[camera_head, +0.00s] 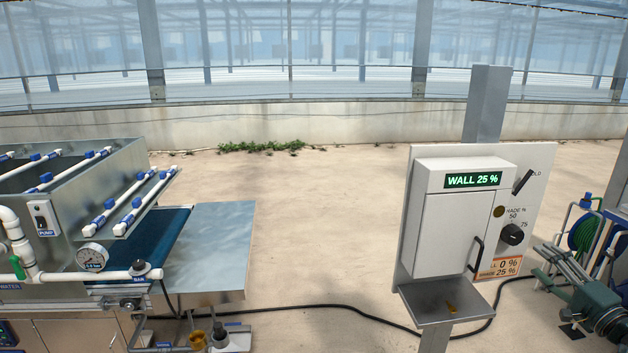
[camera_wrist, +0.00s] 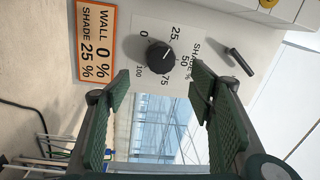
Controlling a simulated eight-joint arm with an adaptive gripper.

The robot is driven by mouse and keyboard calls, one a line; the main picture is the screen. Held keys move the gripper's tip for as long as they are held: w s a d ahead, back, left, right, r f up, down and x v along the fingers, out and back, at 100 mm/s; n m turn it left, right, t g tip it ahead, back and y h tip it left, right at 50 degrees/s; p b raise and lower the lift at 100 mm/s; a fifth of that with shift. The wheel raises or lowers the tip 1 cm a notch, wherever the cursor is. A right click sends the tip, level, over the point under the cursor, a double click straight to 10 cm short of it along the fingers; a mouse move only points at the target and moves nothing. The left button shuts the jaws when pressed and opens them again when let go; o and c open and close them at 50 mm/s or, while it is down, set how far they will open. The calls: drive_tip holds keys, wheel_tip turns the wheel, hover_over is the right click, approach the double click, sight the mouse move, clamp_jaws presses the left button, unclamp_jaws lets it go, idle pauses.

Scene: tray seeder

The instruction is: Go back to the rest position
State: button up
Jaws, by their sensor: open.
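My gripper (camera_head: 546,264) is at the right in the head view, beside the grey control panel (camera_head: 540,175) and a little right of and below its black knob (camera_head: 512,234). In the wrist view my gripper (camera_wrist: 160,82) has its two green-padded fingers wide apart with nothing between them. The knob (camera_wrist: 161,56) shows just beyond the fingertips, apart from them; its white mark appears to point near 25. An orange label (camera_wrist: 96,42) reads WALL 0 %, SHADE 25 %. A black lever (camera_wrist: 240,62) is on the same panel.
A white box (camera_head: 455,215) with a display (camera_head: 473,180) reading WALL 25 % and a black handle (camera_head: 475,254) projects from the panel, above a small shelf (camera_head: 450,303). A green hose reel (camera_head: 584,232) stands behind my gripper. The seeder (camera_head: 85,255) is at left; floor between is mostly clear.

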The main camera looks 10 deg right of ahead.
drive_tip(key=s+a+r+m+g+h+p, duration=0.25)
drive_tip(key=a+r+g+h, duration=0.4)
drive_tip(key=a+r, duration=0.55)
drive_tip(key=a+r+n, duration=0.3)
drive_tip(key=a, duration=0.3)
drive_tip(key=s+a+f+n+g+y, duration=0.1)
drive_tip(key=a+f+n, duration=0.15)
drive_tip(key=a, duration=0.45)
drive_tip(key=s+a+f+n+y+b, duration=0.1)
drive_tip(key=s+a+f+n+y, duration=0.15)
drive_tip(key=a, duration=0.55)
drive_tip(key=s+a+f+n+g+y, duration=0.1)
drive_tip(key=a+f+n, duration=0.15)
drive_tip(key=a, duration=0.45)
drive_tip(key=s+a+f+n+g, duration=0.1)
drive_tip(key=s+a+f+n, duration=0.3)
drive_tip(key=s+a, duration=0.3)
drive_tip(key=s+a+f+n+g+y+b, duration=0.1)
drive_tip(key=s+a+f+n+g, duration=0.1)
drive_tip(key=s+a, duration=0.4)
wheel_tip(320, 180, down, 3)
drive_tip(key=shift+s+a+r+n, duration=0.2)
drive_tip(key=shift+s+a+n, duration=0.15)
drive_tip(key=shift+a+n, duration=0.55)
